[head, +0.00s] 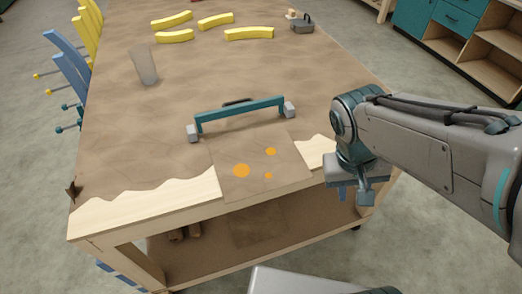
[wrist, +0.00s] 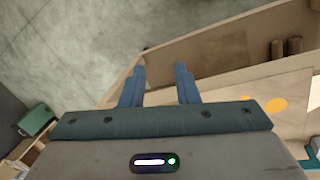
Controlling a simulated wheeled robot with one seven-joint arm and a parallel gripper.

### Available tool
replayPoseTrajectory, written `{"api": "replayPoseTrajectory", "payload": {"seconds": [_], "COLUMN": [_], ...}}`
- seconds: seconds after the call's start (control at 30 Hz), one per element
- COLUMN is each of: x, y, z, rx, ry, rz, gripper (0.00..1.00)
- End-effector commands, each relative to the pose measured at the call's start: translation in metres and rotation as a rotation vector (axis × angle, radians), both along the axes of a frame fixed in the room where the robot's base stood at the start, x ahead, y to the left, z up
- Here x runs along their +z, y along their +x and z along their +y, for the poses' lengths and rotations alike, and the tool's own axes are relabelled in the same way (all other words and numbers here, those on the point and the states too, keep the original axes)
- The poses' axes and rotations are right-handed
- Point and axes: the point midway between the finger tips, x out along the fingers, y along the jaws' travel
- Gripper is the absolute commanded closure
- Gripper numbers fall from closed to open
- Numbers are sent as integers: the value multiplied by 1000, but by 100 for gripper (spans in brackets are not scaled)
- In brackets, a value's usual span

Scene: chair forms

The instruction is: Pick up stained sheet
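The stained sheet (head: 262,187) is a brown square with several orange spots. It lies at the table's near edge and seems to hang a little over it, in front of a teal bar with grey end blocks (head: 240,115). In the wrist view part of the sheet (wrist: 270,88) with orange spots shows at the right. My gripper (head: 350,192) is to the right of the sheet, by the table's near right corner, apart from the sheet. In the wrist view its two fingers (wrist: 160,78) are spread with nothing between them.
The work table (head: 100,215) has brown paper over most of its top and bare wood along the near edge. A lower shelf (head: 275,225) is under the top. Chair forms (head: 70,65) line the left.

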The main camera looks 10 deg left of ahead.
Motion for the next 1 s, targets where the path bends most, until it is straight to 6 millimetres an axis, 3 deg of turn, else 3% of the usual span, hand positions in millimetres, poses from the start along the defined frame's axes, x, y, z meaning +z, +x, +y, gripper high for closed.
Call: {"api": "replayPoseTrajectory", "payload": {"seconds": [0.03, 0.23, 0.47, 0.67, 0.8, 1.0], "x": [-17, -53, -92, -126, -151, -181], "y": [1, 7, 10, -1, -21, -57], "z": [11, 47, 102, 166, 215, 268], "rx": [44, 173, 341, 510, 637, 779], "ry": [-64, -342, -673, -914, -1026, -1081], "rz": [42, 96, -8, -243, -466, -757], "gripper": [72, 72, 72, 72, 72, 72]}}
